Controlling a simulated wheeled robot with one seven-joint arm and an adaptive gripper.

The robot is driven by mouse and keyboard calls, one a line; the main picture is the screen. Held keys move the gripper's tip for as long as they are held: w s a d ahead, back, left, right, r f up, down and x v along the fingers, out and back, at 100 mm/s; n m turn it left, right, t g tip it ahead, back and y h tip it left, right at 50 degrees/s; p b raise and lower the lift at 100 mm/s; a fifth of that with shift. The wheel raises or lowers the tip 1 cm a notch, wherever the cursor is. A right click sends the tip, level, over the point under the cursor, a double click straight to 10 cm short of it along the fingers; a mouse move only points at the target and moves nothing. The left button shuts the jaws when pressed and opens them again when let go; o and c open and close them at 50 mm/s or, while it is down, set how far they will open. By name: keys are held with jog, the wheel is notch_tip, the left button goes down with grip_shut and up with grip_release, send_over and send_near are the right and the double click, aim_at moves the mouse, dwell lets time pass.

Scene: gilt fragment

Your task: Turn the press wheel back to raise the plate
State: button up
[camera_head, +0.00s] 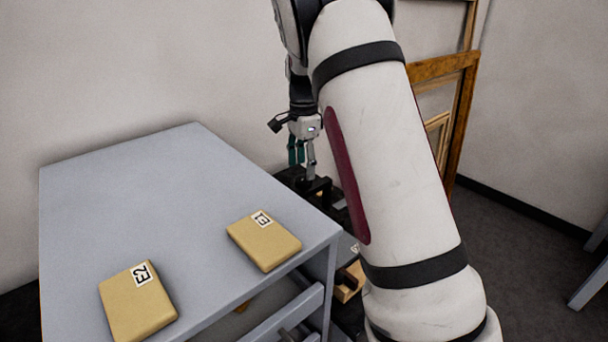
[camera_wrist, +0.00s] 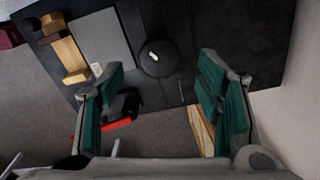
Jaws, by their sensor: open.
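A dark round wheel (camera_wrist: 157,66) with a small pale knob or handle shows in the wrist view, between my fingers. A flat grey plate (camera_wrist: 101,40) lies to its left on a black surface. My gripper (camera_wrist: 160,75) is open, its green-padded fingers wide apart with nothing between the pads. The wheel is beyond the fingertips, and I see no contact. In the head view my gripper (camera_head: 302,158) points down over dark equipment (camera_head: 318,188) past the grey table's right edge. My arm hides much of that equipment, and I cannot make out the wheel there.
A grey table (camera_head: 150,190) bears two tan labelled blocks (camera_head: 264,243) (camera_head: 138,303). Wooden frames (camera_head: 460,85) lean against the wall behind my arm. Wooden blocks (camera_wrist: 66,55) sit left of the grey plate in the wrist view. Open floor (camera_head: 530,240) lies at the right.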

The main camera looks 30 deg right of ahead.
aim_at(304, 178)
jog(key=shift+f, duration=1.95)
jog(key=shift+c, duration=0.5)
jog(key=c, duration=1.1)
